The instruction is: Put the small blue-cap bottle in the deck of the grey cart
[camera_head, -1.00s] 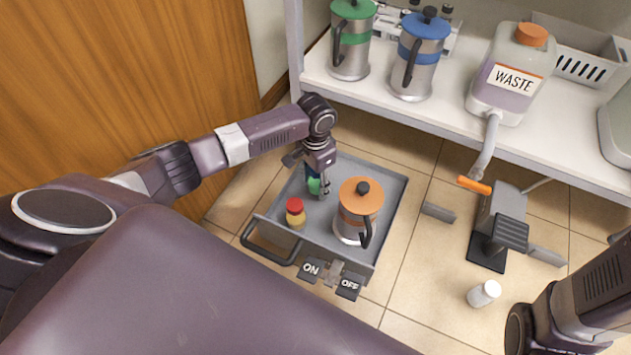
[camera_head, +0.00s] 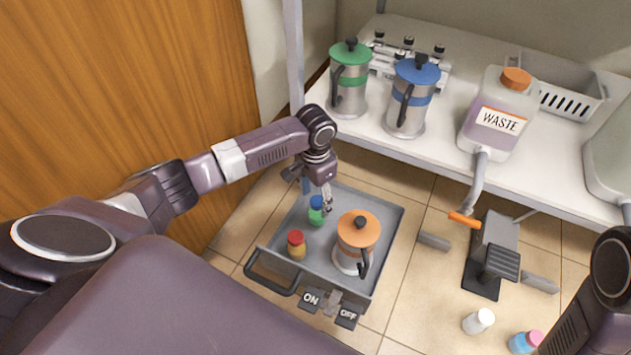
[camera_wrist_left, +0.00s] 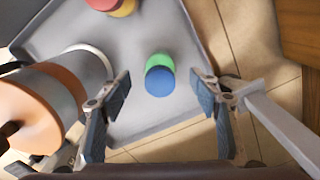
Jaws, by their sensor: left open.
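The small blue-cap bottle (camera_head: 316,213) has a green body and stands upright in the deck of the grey cart (camera_head: 333,284), towards its back left. In the left wrist view its blue cap (camera_wrist_left: 160,83) is seen from above. My left gripper (camera_head: 327,205) is just above and beside the bottle. In the left wrist view its fingers (camera_wrist_left: 160,115) are spread wide and empty, with the bottle apart from both. My right arm shows at the right edge, but its gripper is not in view.
The deck also holds a red-cap yellow bottle (camera_head: 296,245) and an orange-lid steel pot (camera_head: 352,252). The shelf behind carries a green-lid pot (camera_head: 349,90), a blue-lid pot (camera_head: 408,110) and a waste jug (camera_head: 497,125). A white bottle (camera_head: 478,321) and a pink-cap bottle (camera_head: 524,342) are on the floor.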

